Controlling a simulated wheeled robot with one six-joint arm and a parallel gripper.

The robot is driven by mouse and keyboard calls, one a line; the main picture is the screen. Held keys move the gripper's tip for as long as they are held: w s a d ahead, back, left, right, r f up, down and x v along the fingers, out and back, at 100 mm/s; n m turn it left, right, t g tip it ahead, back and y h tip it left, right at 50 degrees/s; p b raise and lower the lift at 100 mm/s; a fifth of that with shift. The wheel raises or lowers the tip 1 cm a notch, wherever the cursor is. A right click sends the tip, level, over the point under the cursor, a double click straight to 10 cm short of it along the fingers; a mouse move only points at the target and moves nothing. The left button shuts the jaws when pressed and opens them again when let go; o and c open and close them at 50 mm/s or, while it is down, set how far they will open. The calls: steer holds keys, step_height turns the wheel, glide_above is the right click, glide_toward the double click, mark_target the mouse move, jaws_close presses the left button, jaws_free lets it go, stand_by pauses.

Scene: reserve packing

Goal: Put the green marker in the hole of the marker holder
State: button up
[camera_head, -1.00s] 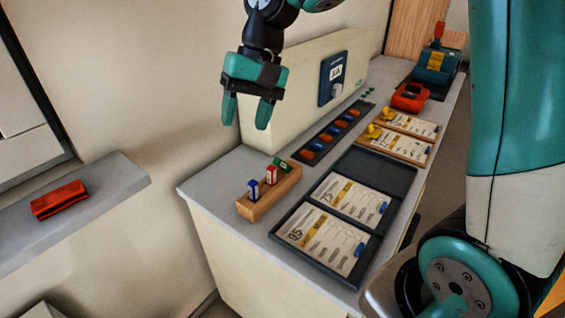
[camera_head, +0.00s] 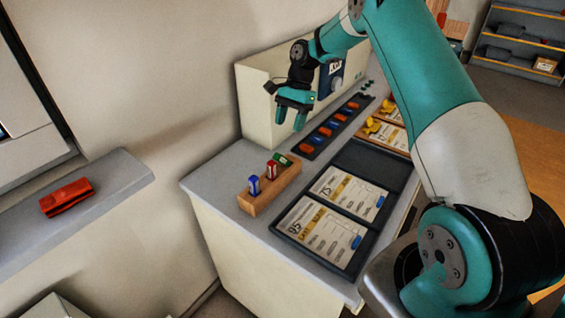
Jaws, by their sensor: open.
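The wooden marker holder (camera_head: 263,201) sits on the near left part of the grey counter. A blue marker (camera_head: 254,186) and a red marker (camera_head: 271,170) stand upright in it. The green marker (camera_head: 283,160) is at the holder's far end and looks tilted, unlike the other two; its lower part is hidden, so I cannot tell how it sits in the hole. My gripper (camera_head: 290,122) is open and empty, fingers pointing down, above and slightly beyond the green marker in the picture, apart from it.
A dark tray (camera_head: 284,238) with printed cards lies right of the holder. A dark strip (camera_head: 327,132) with red and blue pieces lies behind. A cream box (camera_head: 256,112) stands along the wall. A red case (camera_head: 67,197) lies on the left ledge (camera_head: 112,190).

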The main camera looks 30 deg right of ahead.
mark_target(281, 157)
steer(key=x, duration=0.5)
steer(key=shift+a+f+p, duration=0.15)
steer(key=shift+f+p, duration=0.05)
steer(key=shift+p, duration=0.2)
steer(key=shift+p+x, duration=1.05)
steer(key=shift+x, duration=1.7)
steer(key=shift+s+a, duration=0.1)
steer(key=shift+s, duration=0.1)
jaws_close()
